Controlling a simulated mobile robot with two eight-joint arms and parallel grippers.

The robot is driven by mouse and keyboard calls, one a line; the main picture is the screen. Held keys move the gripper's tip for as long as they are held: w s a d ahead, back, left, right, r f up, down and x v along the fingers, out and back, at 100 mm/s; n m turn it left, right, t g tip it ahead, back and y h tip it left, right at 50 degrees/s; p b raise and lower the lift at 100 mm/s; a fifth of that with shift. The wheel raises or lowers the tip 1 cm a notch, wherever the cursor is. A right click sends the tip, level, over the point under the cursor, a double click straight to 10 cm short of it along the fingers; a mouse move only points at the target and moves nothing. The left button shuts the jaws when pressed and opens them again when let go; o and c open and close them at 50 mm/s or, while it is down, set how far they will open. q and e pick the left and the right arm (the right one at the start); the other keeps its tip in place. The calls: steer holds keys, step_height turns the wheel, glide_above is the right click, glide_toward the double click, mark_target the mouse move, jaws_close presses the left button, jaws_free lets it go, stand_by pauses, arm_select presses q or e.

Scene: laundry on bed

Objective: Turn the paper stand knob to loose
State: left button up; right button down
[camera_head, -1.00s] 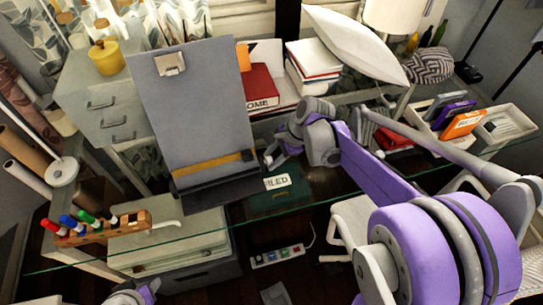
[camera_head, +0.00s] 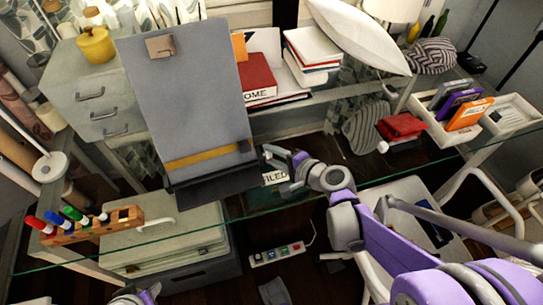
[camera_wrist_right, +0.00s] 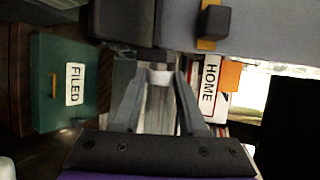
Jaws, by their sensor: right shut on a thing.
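The paper stand (camera_head: 190,95) is a tall grey board with a clip at its top, a yellow strip and a dark ledge low down. It also shows along the top of the right wrist view (camera_wrist_right: 275,25). My right gripper (camera_head: 267,151) is at the stand's lower right edge. In the right wrist view its fingers converge on a small pale piece, the knob (camera_wrist_right: 160,77), whose turn angle I cannot tell. A black block (camera_wrist_right: 214,22) sits on the yellow strip. My left gripper (camera_head: 148,295) is at the bottom edge, mostly cut off.
The stand is on a glass desk. A green box labelled FILED (camera_wrist_right: 65,82) lies close to my right gripper. A marker rack (camera_head: 90,225) is at left, books (camera_head: 257,78) behind, and a white tray (camera_head: 510,118) at right.

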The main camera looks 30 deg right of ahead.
steer(key=shift+f+n+t+b, duration=0.2)
steer(key=shift+n+t+b, duration=0.1)
steer(key=shift+t+b, duration=0.45)
steer(key=shift+c, duration=2.4)
jaws_free()
